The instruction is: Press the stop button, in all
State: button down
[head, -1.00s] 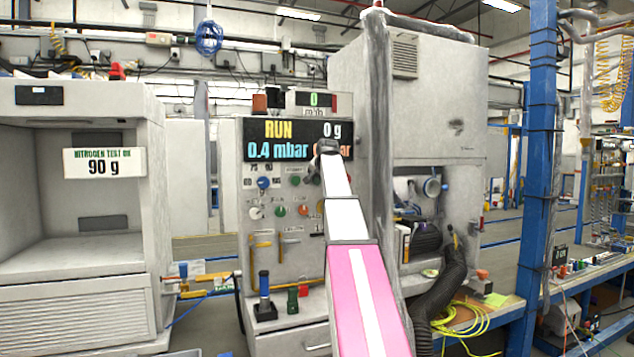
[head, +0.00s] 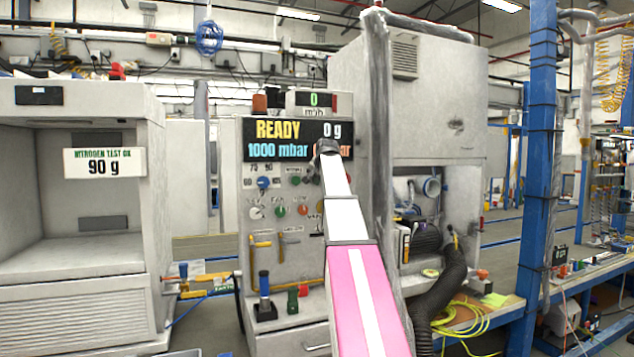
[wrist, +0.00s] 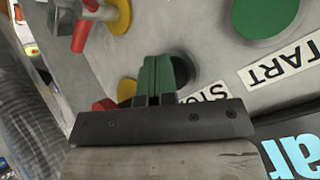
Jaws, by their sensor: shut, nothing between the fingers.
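My gripper (wrist: 158,66) is shut and empty, its green fingertips at the grey panel in the wrist view. A dark round stop button (wrist: 185,68) shows partly behind the fingertips, beside a partly covered label reading "STO". I cannot tell whether the fingertips touch it. The green start button (wrist: 265,14) sits to the right with its START label (wrist: 285,62). In the head view my arm hides the stop button. The display (head: 262,140) there reads READY, 1000 mbar and 0 g.
A red-and-yellow knob (wrist: 90,20) and another yellow-based control (wrist: 126,90) lie close to the gripper. A grey vertical post (head: 376,80) stands just right of the panel. An open chamber (head: 75,200) is at the left; a black hose (head: 450,285) hangs at the right.

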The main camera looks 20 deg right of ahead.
jog(key=shift+s, duration=0.85)
jog(key=s, duration=0.5)
jog(key=shift+d, duration=0.1)
jog(key=shift+s, duration=0.1)
dwell(0.7)
